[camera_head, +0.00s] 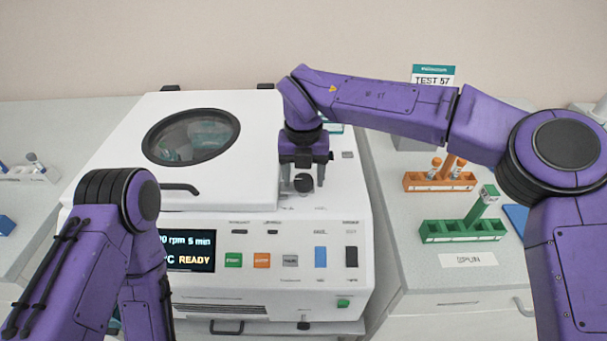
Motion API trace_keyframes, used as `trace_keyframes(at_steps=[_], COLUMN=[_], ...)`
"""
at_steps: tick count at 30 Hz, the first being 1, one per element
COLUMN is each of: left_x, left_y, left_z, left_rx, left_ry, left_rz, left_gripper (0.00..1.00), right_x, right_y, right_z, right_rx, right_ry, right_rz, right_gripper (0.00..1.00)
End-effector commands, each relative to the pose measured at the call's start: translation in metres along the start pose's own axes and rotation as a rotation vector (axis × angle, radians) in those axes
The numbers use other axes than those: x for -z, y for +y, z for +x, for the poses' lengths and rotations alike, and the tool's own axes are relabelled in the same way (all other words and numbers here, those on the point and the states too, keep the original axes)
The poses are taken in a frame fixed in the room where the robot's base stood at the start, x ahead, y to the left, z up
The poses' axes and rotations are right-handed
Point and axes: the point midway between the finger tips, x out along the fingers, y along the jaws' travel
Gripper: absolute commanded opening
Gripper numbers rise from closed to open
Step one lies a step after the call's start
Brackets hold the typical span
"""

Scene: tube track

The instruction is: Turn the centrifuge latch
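The white centrifuge (250,110) stands in the middle, its lid down, with a round dark window (191,137) and a black front handle (180,188). A small black latch knob (303,184) sits on the top deck, right of the lid. My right gripper (303,181) points down over the knob. Its two fingers are apart, one to each side of the knob, with gaps visible; whether they are level with it I cannot tell. My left arm is folded at the lower left, and its gripper is not visible.
The front panel has a display (188,250) reading READY and several coloured buttons. On the right bench are an orange rack (420,183), a green rack (450,232) and a label card (467,260). A white rack with tubes (20,173) sits on the left bench.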

Motion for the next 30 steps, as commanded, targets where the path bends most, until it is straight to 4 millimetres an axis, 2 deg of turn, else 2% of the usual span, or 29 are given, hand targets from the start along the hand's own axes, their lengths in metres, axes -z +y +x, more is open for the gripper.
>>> trace_keyframes(at_steps=[8,11,14,22,26,30], left_x=[0.0,-0.001,-0.002,-0.002,-0.002,-0.002], left_y=[0.0,0.0,0.0,0.001,0.001,0.001], left_z=[0.0,0.001,0.004,0.006,0.005,0.005], left_rx=[0.0,0.0,0.0,0.0,0.0,0.0], left_ry=[0.0,0.0,0.0,0.0,0.0,0.0], left_rz=[0.0,0.0,0.0,0.0,0.0,0.0], left_gripper=[0.0,0.0,0.0,0.0,0.0,0.0], right_x=[0.0,0.0,0.0,0.0,0.0,0.0], right_y=[0.0,0.0,0.0,0.0,0.0,0.0], right_z=[0.001,-0.005,-0.023,-0.086,-0.102,-0.105], right_rx=[0.001,0.0,-0.001,0.0,0.001,0.001], right_ry=[0.001,-0.001,-0.004,-0.003,-0.001,0.001], right_rz=[-0.002,-0.002,-0.001,0.001,-0.001,-0.002], right_gripper=[0.71,0.71,0.71,0.71,0.71,0.71])
